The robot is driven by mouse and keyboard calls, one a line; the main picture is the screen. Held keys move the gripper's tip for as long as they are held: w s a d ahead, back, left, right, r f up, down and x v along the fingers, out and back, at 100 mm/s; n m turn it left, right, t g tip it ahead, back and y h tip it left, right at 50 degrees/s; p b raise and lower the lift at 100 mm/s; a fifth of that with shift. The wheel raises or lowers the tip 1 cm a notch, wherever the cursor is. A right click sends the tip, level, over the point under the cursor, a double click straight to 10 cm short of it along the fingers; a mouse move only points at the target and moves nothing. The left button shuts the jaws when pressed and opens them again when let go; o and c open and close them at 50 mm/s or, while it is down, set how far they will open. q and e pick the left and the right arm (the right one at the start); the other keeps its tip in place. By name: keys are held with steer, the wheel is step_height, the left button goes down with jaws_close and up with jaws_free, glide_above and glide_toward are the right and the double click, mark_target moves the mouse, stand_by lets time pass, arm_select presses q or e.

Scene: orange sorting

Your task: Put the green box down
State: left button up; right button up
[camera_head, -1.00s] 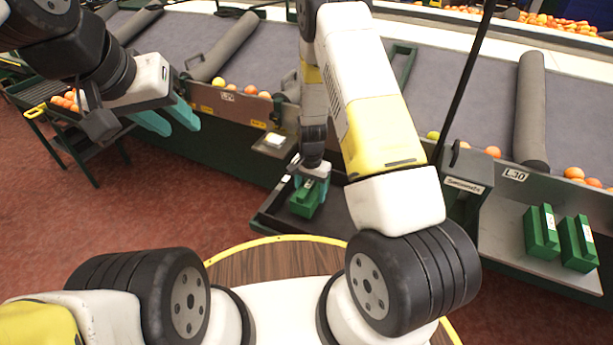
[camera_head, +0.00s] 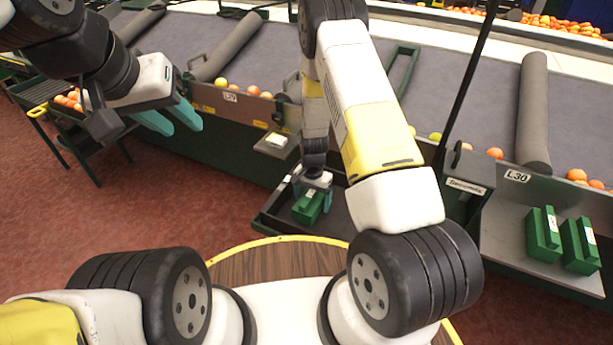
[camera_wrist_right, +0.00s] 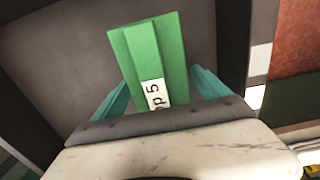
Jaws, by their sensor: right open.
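The green box (camera_head: 307,208) with a white label sits in a dark tray (camera_head: 266,217) at the middle of the head view. My right gripper (camera_head: 315,195) points down at it. In the right wrist view the green box (camera_wrist_right: 150,50) lies between the two teal fingers (camera_wrist_right: 163,92), its label end near the gripper. The fingers stand apart with a gap on either side of the box, so the gripper is open around it. My left gripper (camera_head: 175,119) hangs at the upper left, empty, its teal fingers spread.
Two other green boxes (camera_head: 543,235) (camera_head: 580,244) stand on a grey shelf (camera_head: 508,250) at the right. A conveyor (camera_head: 455,85) with oranges along its edge runs behind the tray. A dark cart (camera_head: 75,130) stands at the left. Red floor is clear left of the tray.

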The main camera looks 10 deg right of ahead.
step_height(320, 180, up, 12)
steer(key=shift+r, duration=0.25)
steer(key=s+r+n+t+y, duration=0.1)
steer(key=s+r+n, duration=0.15)
steer(key=r, duration=0.95)
steer(key=s+r+n+t+y, duration=0.15)
steer(key=s+r, duration=0.25)
steer(key=r, duration=0.7)
steer(key=s+d+r+n+t, duration=0.3)
steer(key=s+r, duration=0.8)
steer(key=s, duration=0.4)
steer(key=shift+s+r+t, duration=0.3)
steer(key=shift+r+t, duration=0.05)
